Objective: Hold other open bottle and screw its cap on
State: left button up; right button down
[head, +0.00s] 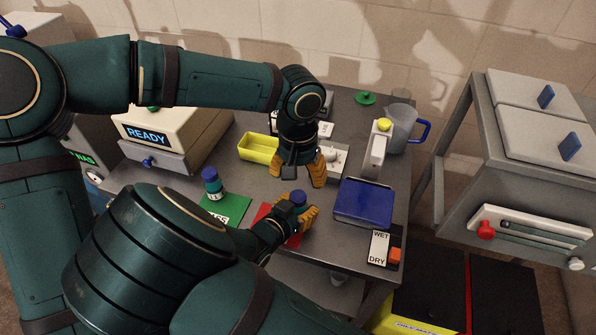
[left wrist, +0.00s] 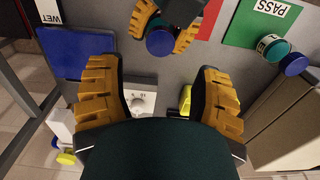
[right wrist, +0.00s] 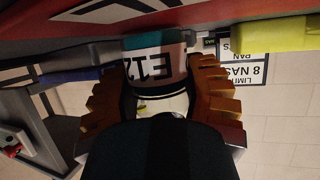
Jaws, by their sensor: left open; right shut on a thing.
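My right gripper (head: 296,212) is shut on a bottle above the red mat (head: 265,222). In the right wrist view the held bottle (right wrist: 157,66) shows a teal band and a white label reading E12. A blue cap (head: 298,198) sits at its top; it also shows as a round blue disc between the right fingers in the left wrist view (left wrist: 160,42). I cannot tell how tight it is. My left gripper (head: 297,174) is open and empty, just above and behind the cap. Another blue-capped bottle (head: 211,182) stands on the green PASS mat (head: 232,208).
A yellow tray (head: 258,148) and a white device (head: 334,158) lie behind the grippers. The READY machine (head: 165,135) stands left.

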aim_at(298, 196)
dwell(0.4)
pick_arm(q)
jog(key=shift+f, duration=4)
grip_shut()
jog(key=m, duration=0.9)
jog(key=shift+m, duration=0.3)
